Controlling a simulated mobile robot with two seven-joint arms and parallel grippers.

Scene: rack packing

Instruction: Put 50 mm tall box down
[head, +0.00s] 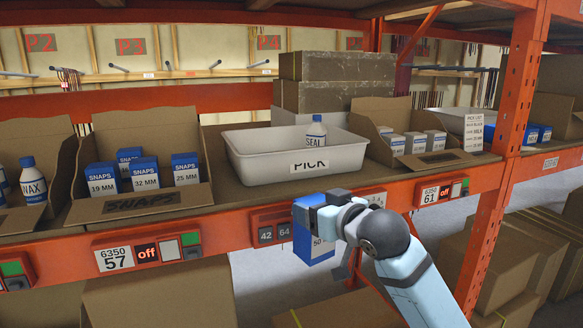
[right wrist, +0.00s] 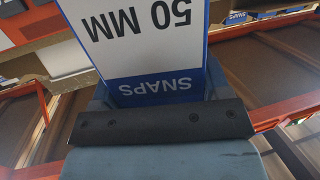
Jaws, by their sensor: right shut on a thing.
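My right gripper (head: 330,212) is shut on the blue and white 50 mm box (head: 312,246) and holds it in front of the orange shelf beam. Part of the box is hidden behind the gripper. In the right wrist view the box (right wrist: 145,45) shows "50 MM" and "SNAPS" upside down, above the dark gripper edge (right wrist: 160,122). The white PICK tote (head: 250,160) stands on the shelf above and behind the box, with a white SEAL bottle (head: 316,130) inside. A SNAPS carton (head: 150,206) left of the tote holds several blue and white boxes. My left gripper is not in view.
The orange beam (head: 235,228) carries label panels and runs along the shelf front. A carton with small white boxes (head: 425,160) stands right of the tote. An orange upright (head: 515,90) rises at the right. Cardboard boxes (head: 150,295) fill the level below.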

